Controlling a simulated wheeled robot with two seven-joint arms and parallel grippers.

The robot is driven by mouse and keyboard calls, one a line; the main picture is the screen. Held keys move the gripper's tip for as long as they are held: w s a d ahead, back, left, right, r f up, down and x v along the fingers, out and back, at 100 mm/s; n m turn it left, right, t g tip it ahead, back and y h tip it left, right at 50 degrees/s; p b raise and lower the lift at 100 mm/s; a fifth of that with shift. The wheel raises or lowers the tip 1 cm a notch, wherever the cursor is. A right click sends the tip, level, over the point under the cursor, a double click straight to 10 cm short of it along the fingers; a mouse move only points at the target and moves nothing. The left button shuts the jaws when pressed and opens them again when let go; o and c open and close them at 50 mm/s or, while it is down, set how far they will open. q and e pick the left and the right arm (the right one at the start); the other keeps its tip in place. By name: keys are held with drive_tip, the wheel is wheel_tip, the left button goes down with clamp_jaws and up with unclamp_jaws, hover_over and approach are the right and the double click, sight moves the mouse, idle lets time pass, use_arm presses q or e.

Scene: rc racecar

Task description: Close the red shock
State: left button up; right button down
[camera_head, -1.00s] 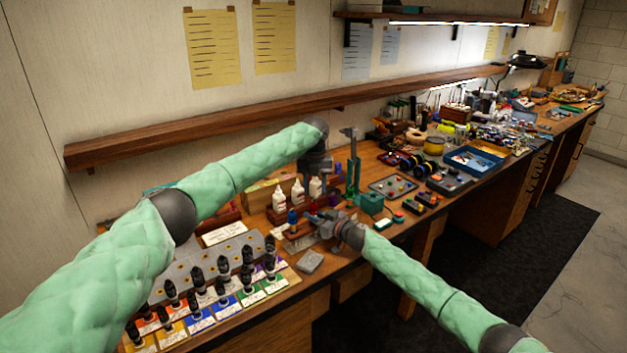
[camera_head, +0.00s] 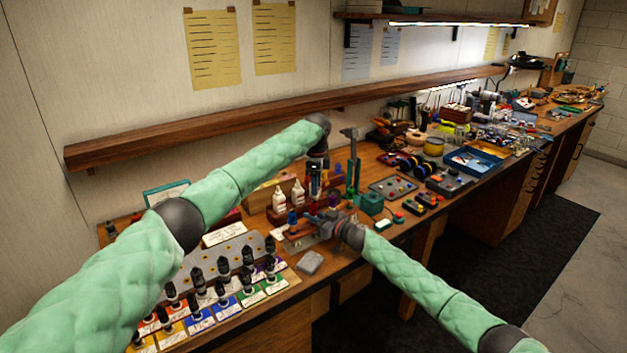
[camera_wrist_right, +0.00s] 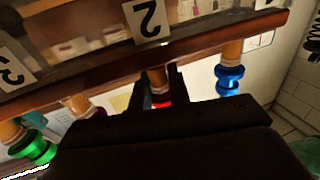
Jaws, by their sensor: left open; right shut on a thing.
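In the right wrist view, a wooden rack (camera_wrist_right: 205,45) with number cards holds amber shocks with coloured ends. The red shock (camera_wrist_right: 160,100) is between the dark fingers of my right gripper (camera_wrist_right: 158,90), which is shut on it. The blue shock (camera_wrist_right: 229,78) is to its right and the green shock (camera_wrist_right: 35,150) at the far left. In the head view, my right gripper (camera_head: 322,222) is at the rack near the bench's front, and the red shock is hard to make out. My left gripper (camera_head: 315,188) is open and points down above and behind the right one.
White bottles (camera_head: 279,200) stand left of my left gripper. Labelled cards with black bottles (camera_head: 223,290) fill the bench's front left. A grey block (camera_head: 310,262) lies near the front edge.

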sight(314, 200)
use_arm(q)
drive_tip(key=n, duration=0.7)
drive_tip(key=shift+r, duration=0.2)
drive_tip(key=n, duration=0.7)
drive_tip(key=shift+a+r, duration=0.1)
drive_tip(key=shift+r, duration=0.1)
drive_tip(key=n, duration=0.7)
drive_tip(key=shift+a+r, duration=0.1)
drive_tip(key=shift+r, duration=0.05)
drive_tip(key=n, duration=0.6)
drive_tip(key=shift+a+r, duration=0.1)
drive_tip(key=shift+a, duration=0.15)
drive_tip(key=shift+f, duration=4)
drive_tip(key=shift+c, duration=0.2)
